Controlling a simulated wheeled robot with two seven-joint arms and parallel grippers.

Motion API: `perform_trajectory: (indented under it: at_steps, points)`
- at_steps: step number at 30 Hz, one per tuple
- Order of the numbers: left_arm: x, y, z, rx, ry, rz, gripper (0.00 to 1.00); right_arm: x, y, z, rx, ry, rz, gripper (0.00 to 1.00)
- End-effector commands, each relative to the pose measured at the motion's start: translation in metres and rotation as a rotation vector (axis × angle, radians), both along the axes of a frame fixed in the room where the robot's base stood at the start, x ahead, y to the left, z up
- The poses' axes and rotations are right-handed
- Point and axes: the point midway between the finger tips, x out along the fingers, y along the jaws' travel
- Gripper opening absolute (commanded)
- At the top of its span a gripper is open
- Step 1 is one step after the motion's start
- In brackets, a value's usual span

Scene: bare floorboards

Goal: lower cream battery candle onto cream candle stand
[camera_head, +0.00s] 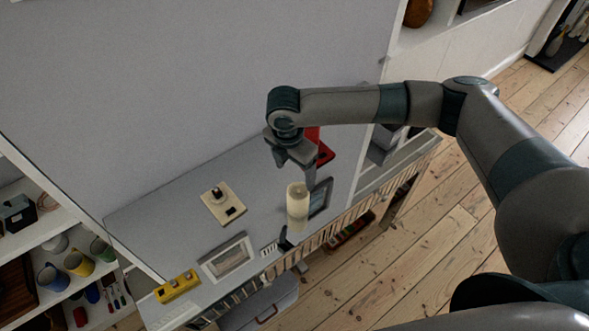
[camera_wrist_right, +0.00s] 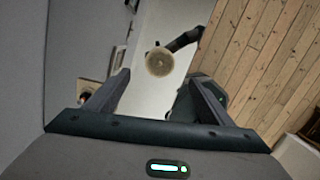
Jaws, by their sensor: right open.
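The cream candle (camera_head: 297,208) is upright near the front edge of the grey table. Its round top also shows in the right wrist view (camera_wrist_right: 159,62). My right gripper (camera_head: 299,176) is open, pointing down just above the candle. In the wrist view its two fingers (camera_wrist_right: 160,78) are spread apart, with the candle top beyond their tips and nothing held between them. What is directly under the candle is hard to see, and I cannot clearly make out a candle stand there. My left gripper is out of view.
A cream square plate (camera_head: 223,205) with dark parts lies left of the candle. A framed picture (camera_head: 228,257) and a yellow block (camera_head: 177,286) lie further left. A dark-framed item (camera_head: 320,197) is close right of the candle. A red object (camera_head: 322,150) stands behind the gripper.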

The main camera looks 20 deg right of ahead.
Motion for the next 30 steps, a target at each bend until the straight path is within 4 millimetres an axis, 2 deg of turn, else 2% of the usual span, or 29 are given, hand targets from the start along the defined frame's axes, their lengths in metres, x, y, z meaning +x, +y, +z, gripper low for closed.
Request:
perform_trajectory:
  at_steps: [8, 19, 20, 21, 30]
  points:
    - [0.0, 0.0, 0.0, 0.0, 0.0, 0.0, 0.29, 0.001, -0.001, -0.014, 0.0, 0.0, 0.0, 0.75]
    - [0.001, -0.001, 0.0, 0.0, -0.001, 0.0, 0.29, 0.003, -0.006, -0.057, -0.001, 0.002, -0.001, 0.75]
    - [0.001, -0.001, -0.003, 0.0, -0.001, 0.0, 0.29, 0.003, -0.006, -0.062, -0.001, 0.002, 0.0, 0.75]
    - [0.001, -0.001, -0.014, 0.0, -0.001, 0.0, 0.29, 0.003, -0.007, -0.072, -0.001, 0.0, 0.0, 0.75]
    - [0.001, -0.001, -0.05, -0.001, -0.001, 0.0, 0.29, 0.007, -0.011, -0.108, 0.0, -0.001, 0.0, 0.75]
